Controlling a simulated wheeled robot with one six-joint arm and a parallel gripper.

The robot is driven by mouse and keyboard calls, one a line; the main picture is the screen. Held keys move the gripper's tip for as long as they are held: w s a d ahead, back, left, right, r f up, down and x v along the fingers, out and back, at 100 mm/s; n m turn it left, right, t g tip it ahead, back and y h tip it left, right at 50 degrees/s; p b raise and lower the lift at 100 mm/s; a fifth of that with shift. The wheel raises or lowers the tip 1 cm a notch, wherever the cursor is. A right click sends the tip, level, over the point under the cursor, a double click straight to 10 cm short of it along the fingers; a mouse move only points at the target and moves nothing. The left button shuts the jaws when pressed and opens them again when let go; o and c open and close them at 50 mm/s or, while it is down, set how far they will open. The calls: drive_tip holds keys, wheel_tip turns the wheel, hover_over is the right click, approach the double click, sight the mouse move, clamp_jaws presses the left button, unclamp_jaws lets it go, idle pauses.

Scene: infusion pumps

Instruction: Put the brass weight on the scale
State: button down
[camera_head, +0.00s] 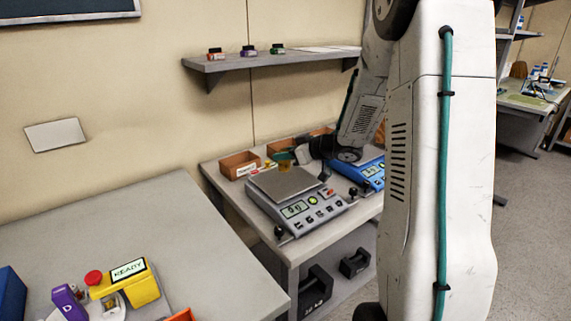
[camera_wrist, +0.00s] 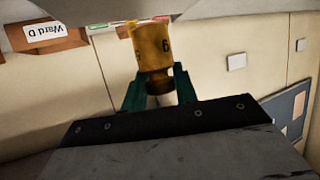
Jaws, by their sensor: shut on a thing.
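The brass weight (camera_wrist: 151,42) is a yellow-brown cylinder with a narrower neck and a "6" visible on its side. My gripper (camera_wrist: 158,88) has green fingers shut on its neck. In the head view, the weight (camera_head: 285,167) and my gripper (camera_head: 292,158) are small, at the back edge of the grey scale's pan. The grey scale (camera_head: 300,209) has a flat square pan (camera_head: 286,183) with nothing else on it and a lit green display. I cannot tell whether the weight touches the pan. A blue scale (camera_head: 371,173) stands to the right, partly hidden by my arm.
Small wooden bins (camera_head: 239,164) stand behind the grey scale; one labelled "Ward D" (camera_wrist: 47,34) shows in the wrist view. A wall shelf (camera_head: 270,60) with small jars is above. Black weights (camera_head: 316,287) sit under the table.

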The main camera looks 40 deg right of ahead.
sight(289, 163)
drive_tip(key=shift+s+f, duration=0.1)
drive_tip(key=shift+f, duration=1.5)
drive_tip(key=shift+f, duration=0.2)
drive_tip(key=c, duration=1.1)
unclamp_jaws()
drive_tip(key=shift+r, duration=0.15)
